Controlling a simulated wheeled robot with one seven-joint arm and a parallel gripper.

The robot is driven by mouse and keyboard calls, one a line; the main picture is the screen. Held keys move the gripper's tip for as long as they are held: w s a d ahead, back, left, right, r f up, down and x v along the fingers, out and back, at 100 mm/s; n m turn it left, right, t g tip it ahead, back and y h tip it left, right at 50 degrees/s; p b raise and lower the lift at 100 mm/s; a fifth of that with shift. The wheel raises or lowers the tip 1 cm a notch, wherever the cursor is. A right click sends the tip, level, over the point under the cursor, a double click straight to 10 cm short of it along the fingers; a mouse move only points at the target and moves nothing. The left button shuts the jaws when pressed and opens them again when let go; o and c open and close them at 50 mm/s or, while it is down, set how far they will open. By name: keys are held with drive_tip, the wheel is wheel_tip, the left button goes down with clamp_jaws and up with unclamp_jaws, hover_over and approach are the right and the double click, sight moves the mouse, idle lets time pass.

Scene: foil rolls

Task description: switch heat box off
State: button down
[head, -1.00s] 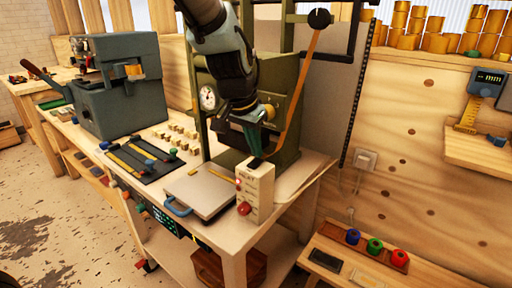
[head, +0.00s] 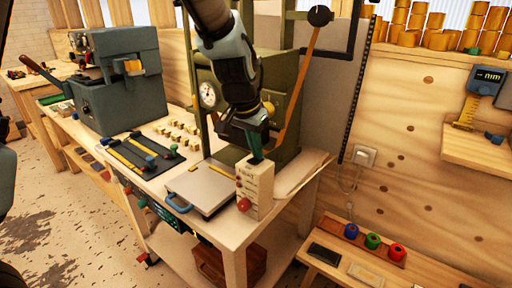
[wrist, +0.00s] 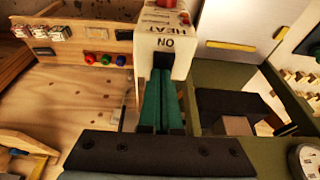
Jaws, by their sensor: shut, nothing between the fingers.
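The heat box (head: 260,187) is a small cream box at the front right corner of the workbench, with red parts on its front. My gripper (head: 255,158) is pointed down at the top of the heat box. In the wrist view its green fingers (wrist: 162,78) are together and empty, with the tips at the dark switch area. I cannot tell whether they touch it or how the switch is set.
A flat grey plate (head: 201,188) with a blue handle lies left of the box. A green press frame (head: 284,100) stands close behind my gripper. A lower shelf (head: 340,262) with coloured spools is to the right.

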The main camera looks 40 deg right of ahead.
sight(251, 162)
drive_tip(key=shift+a+f, duration=0.1)
drive_tip(key=shift+a, duration=0.05)
drive_tip(key=shift+s+a, duration=0.25)
drive_tip(key=shift+a, duration=0.4)
drive_tip(key=shift+r, duration=0.45)
drive_tip(key=p+v, duration=0.3)
drive_tip(key=v, duration=0.1)
drive_tip(key=shift+w+d+r+p, duration=0.1)
drive_tip(key=shift+w+d+p, duration=0.05)
drive_tip(key=shift+d+p, duration=0.25)
drive_tip(key=a+b+v, duration=0.1)
drive_tip(key=b+v, duration=0.2)
drive_tip(key=v, duration=0.6)
drive_tip(key=shift+s, duration=0.2)
